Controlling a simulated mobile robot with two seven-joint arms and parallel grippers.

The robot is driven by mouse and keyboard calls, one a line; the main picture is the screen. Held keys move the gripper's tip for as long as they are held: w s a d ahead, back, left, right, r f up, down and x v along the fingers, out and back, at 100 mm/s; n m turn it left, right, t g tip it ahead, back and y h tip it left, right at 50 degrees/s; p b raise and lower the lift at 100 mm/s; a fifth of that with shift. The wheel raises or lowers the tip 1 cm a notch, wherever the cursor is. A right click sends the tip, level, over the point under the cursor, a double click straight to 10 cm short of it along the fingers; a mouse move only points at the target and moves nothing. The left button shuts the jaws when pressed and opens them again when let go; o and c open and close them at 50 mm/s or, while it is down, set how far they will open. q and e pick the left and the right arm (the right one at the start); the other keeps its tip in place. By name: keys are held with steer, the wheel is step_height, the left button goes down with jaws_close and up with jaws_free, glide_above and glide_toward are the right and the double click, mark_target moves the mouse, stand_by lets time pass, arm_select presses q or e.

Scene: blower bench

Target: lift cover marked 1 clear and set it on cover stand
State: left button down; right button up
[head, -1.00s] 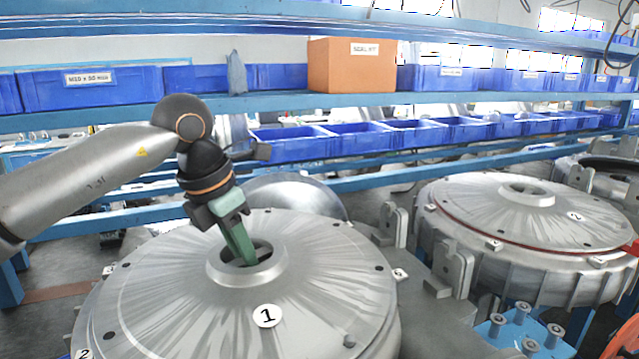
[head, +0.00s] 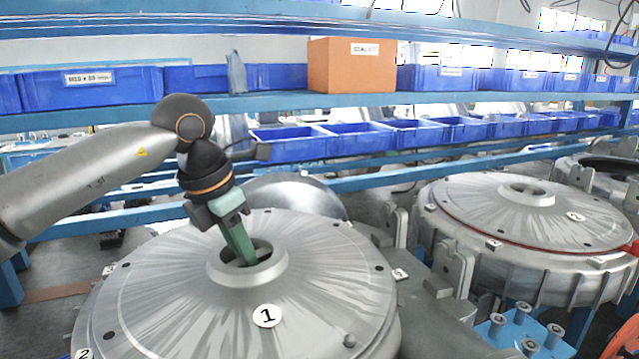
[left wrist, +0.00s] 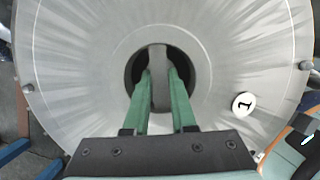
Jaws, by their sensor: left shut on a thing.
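The cover marked 1 (head: 325,290) is a wide, grey, round metal lid with a raised hub ring around a dark centre hole. It lies at the front of the head view and fills most of the left wrist view (left wrist: 220,60). My left gripper (head: 242,258) reaches down into the hub hole with its green fingers. In the left wrist view the fingers (left wrist: 160,88) are shut on a grey bar that spans the hole. I see no clear gap under the cover; its underside is hidden. My right gripper is not in view. I cannot identify the cover stand for certain.
A second housing with a cover marked 2 (head: 530,205) stands at the right. A blue fixture with several metal posts (head: 497,325) is at the lower right. Upright grey lugs (head: 455,270) stand between the housings. Blue shelves with bins (head: 290,143) run behind.

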arm_select(q)
steer(key=shift+w+r, duration=0.1)
steer(key=shift+r, duration=0.1)
steer(key=shift+r+p, duration=1.05)
steer(key=shift+r, duration=0.25)
stand_by(2.2)
steer(key=shift+r, duration=0.9)
stand_by(1.6)
steer(key=shift+r, duration=1.05)
steer(key=shift+r, duration=0.35)
steer(key=shift+r, duration=0.7)
